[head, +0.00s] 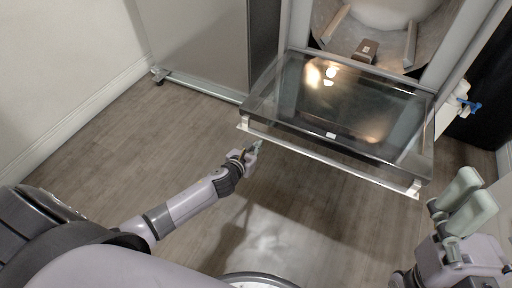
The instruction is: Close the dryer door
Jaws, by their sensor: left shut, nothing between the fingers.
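The dryer door (345,100) is a dark glass panel with a metal frame. It is folded down and open, sticking out from the machine roughly level, with a pale handle bar (330,163) along its front edge. My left gripper (257,145) is shut and empty, close to the left end of the handle bar in the picture. I cannot tell whether it touches the bar or is below it. My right gripper (464,198) is at the lower right, apart from the door. Its two pale green fingers overlap in the picture, so its opening is unclear.
The machine's open cavity (395,35) shows behind the door, with a round drum opening. A grey panel (200,45) stands at the left of it, and a white wall (60,60) farther left. A white item with a blue part (458,105) is at the right. The wooden floor (150,130) at the left is clear.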

